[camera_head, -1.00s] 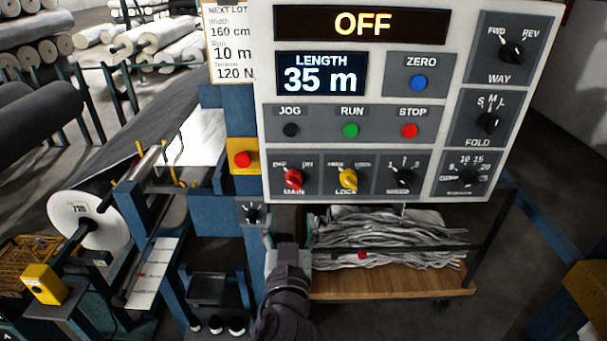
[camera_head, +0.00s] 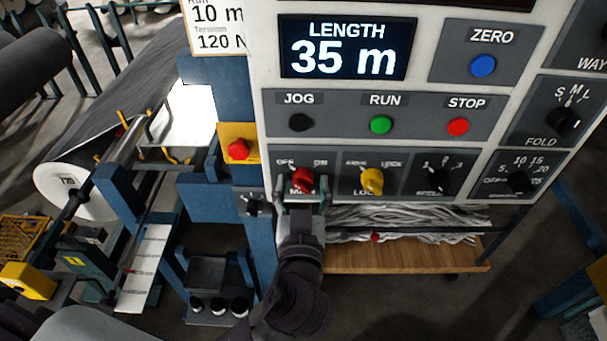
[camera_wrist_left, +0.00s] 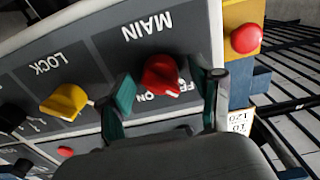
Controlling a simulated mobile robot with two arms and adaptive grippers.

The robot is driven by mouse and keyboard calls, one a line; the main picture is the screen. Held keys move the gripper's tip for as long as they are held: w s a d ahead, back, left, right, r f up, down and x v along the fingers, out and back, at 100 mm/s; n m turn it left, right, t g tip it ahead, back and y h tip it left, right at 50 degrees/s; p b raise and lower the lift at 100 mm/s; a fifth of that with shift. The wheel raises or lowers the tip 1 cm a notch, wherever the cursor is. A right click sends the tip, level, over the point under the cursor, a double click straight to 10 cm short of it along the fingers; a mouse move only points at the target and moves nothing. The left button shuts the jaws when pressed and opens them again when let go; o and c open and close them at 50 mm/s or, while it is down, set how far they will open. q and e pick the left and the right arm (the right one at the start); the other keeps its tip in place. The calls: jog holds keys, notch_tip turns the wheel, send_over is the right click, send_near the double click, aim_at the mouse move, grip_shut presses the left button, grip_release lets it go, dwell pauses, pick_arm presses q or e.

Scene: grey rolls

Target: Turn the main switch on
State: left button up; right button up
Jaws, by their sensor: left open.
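The main switch is a red knob (camera_head: 303,180) on the lower left of the control panel, between OFF on the left and ON on the right. In the left wrist view, the red knob (camera_wrist_left: 161,74) has its white tip towards the OFF side. My left gripper (camera_head: 304,191) is open at the MAIN plate. Its green-edged fingers (camera_wrist_left: 167,95) stand on either side of the knob; I cannot tell whether they touch it. The plate's MAIN lettering is partly hidden in the head view. My right gripper is not in view.
The yellow LOCK knob (camera_head: 372,181) is just right of the main switch. A red button on a yellow plate (camera_head: 238,149) is to the left, with a small black knob (camera_head: 252,205) below it. A wooden cart (camera_head: 400,257) with grey strips stands under the panel.

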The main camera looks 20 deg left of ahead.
pick_arm(q)
jog(key=shift+s+r, duration=0.1)
jog(key=shift+s, duration=0.15)
jog(key=shift+c, duration=0.4)
jog(key=c, duration=1.1)
